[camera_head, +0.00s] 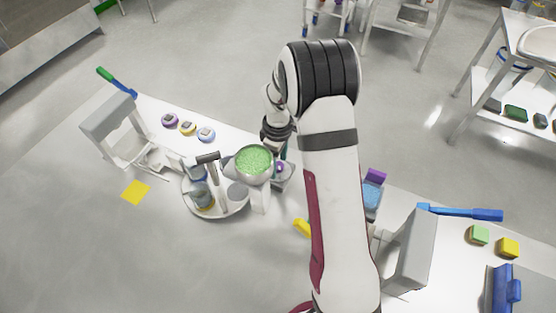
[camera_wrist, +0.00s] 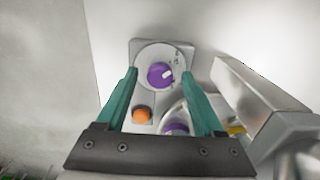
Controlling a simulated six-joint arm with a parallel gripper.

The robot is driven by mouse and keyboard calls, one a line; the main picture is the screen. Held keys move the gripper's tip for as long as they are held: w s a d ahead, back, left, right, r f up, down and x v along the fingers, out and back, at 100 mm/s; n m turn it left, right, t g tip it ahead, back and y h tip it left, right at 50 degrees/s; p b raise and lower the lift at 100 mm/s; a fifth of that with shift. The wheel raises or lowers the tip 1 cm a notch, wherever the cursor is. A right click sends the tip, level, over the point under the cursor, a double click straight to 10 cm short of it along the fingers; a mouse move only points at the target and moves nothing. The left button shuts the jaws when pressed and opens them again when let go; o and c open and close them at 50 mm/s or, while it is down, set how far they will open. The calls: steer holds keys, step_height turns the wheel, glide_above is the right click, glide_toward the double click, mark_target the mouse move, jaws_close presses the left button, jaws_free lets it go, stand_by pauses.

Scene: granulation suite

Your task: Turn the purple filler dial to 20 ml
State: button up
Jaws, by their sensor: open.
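In the wrist view the purple filler dial (camera_wrist: 157,77) sits on a round pale face on a grey plate. A short white mark on the dial lies on its right side, and small scale marks at the face's upper right are too small to read. My gripper (camera_wrist: 158,72) is open, with one teal finger on each side of the dial; I cannot tell whether they touch it. In the head view the filler's hopper (camera_head: 253,160) holds green granules. My gripper there is mostly hidden by my arm beside the hopper.
In the wrist view an orange button (camera_wrist: 142,114) and a second purple part (camera_wrist: 177,129) lie below the dial. A grey metal block (camera_wrist: 262,100) stands close on the right. In the head view a round turntable (camera_head: 218,213) with bottles stands left of the hopper.

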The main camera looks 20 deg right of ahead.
steer(key=shift+c, duration=0.3)
jaws_close()
steer(key=m, duration=1.1)
steer(key=shift+r+m, duration=0.1)
steer(key=shift+m, duration=0.5)
stand_by(0.4)
steer(key=shift+o, duration=0.3)
jaws_free()
